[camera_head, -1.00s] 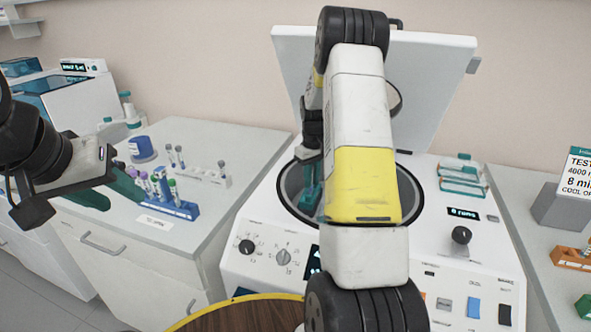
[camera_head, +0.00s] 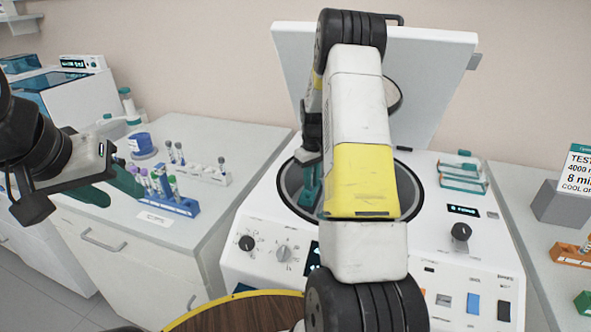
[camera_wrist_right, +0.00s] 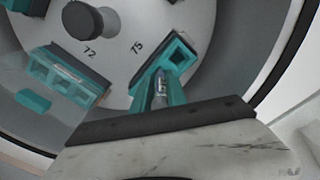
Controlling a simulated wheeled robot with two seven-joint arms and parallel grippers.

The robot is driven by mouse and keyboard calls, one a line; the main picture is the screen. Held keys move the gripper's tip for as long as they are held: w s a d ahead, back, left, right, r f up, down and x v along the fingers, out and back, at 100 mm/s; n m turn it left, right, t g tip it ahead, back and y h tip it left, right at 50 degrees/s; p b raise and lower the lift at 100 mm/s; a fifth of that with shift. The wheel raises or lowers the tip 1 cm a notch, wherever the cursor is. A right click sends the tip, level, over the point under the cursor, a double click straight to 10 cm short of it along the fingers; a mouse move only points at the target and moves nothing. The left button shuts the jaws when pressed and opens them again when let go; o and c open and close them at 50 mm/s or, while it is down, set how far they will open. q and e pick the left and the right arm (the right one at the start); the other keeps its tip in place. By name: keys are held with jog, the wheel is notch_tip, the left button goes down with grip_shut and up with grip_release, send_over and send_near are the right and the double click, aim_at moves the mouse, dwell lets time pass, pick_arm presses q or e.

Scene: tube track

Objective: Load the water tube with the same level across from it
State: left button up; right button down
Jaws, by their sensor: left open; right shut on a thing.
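The open centrifuge (camera_head: 262,262) stands in front of me with its lid (camera_head: 437,90) raised. My right gripper (camera_head: 308,200) reaches down into its bowl, partly hidden by my own arm. In the right wrist view the right gripper (camera_wrist_right: 160,92) is shut on a tube (camera_wrist_right: 161,84) at a teal bucket (camera_wrist_right: 180,52) by the rotor mark 75. I cannot tell how deep the tube sits in the bucket. The tube's water level is not readable. Another teal holder (camera_wrist_right: 68,76) sits to the left on the rotor (camera_wrist_right: 150,22). My left gripper (camera_head: 110,190) is open and empty over the left bench.
A blue rack (camera_head: 182,207) with several capped tubes and a white rack (camera_head: 205,174) stand on the left bench. A teal rack (camera_head: 462,180) lies on the machine's right side. An orange rack (camera_head: 568,256) and a sign (camera_head: 578,170) are at far right.

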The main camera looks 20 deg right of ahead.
jog(key=shift+f, duration=0.45)
jog(key=c, duration=1.3)
grip_release()
jog(key=shift+o, duration=0.2)
jog(key=shift+r, duration=0.1)
notch_tip(320, 180, up, 8)
jog(key=shift+f, duration=0.15)
